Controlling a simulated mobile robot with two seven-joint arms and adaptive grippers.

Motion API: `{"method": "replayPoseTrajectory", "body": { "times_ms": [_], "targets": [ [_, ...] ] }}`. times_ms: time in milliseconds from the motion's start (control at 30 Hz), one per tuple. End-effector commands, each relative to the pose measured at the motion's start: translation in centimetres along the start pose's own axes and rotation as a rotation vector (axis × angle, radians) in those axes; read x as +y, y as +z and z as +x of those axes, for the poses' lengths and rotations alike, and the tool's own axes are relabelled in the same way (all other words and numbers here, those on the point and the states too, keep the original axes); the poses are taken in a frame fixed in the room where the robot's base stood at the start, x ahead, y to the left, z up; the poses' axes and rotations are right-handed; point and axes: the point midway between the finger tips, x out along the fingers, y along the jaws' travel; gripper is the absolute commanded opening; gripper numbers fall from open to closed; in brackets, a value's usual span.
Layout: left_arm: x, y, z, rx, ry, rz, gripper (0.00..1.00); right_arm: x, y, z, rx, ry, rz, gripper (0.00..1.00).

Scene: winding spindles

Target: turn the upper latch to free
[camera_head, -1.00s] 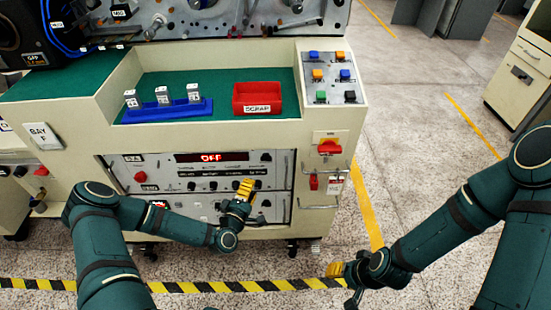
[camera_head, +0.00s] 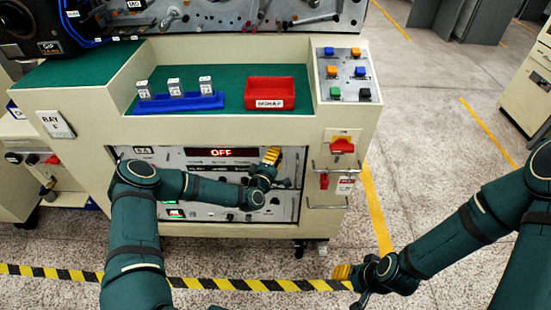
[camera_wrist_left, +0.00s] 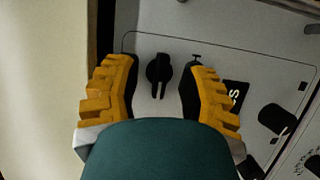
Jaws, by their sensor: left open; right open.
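A black turn piece (camera_wrist_left: 158,72), which looks like the upper latch, sits on the pale panel in the left wrist view. It has a round hub and a narrow black bar pointing down the picture. My left gripper (camera_wrist_left: 160,90) is open, with its yellow fingers on either side of it and a gap on both sides. In the head view my left gripper (camera_head: 271,156) is at the upper right of the instrument panel (camera_head: 205,168), and its fingers hide the latch there. My right gripper (camera_head: 342,272) is open and empty, low over the floor right of the cabinet.
An OFF display (camera_head: 221,152) is left of my left gripper. A red switch (camera_head: 342,146) and metal handles (camera_head: 326,204) are to its right. A red scrap bin (camera_head: 270,92) and a blue rack (camera_head: 180,101) stand on the green top. Black knobs (camera_wrist_left: 275,118) are near the right finger.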

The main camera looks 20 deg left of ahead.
Motion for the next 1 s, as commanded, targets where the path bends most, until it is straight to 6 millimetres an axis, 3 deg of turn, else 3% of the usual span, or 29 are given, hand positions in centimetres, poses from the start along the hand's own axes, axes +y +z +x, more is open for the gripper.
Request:
{"method": "replayPoseTrajectory", "body": {
  "times_ms": [233, 367, 767, 1000],
  "targets": [
    [0.01, -0.01, 0.04, 0.0, 0.0, 0.0, 0.44, -0.01, -0.01, -0.01, 0.0, 0.0, 0.0, 0.47],
    [0.0, -0.01, 0.03, 0.0, 0.0, 0.0, 0.0, -0.01, -0.01, -0.01, 0.0, 0.0, 0.0, 0.47],
    [0.09, -0.01, 0.04, 0.0, -0.01, 0.024, 0.0, -0.07, 0.01, -0.19, -0.001, 0.0, 0.0, 0.47],
    [0.35, 0.02, 0.09, -0.001, -0.055, 0.137, 0.0, -0.34, 0.07, -0.91, -0.004, 0.0, 0.001, 0.47]
  ]
}}
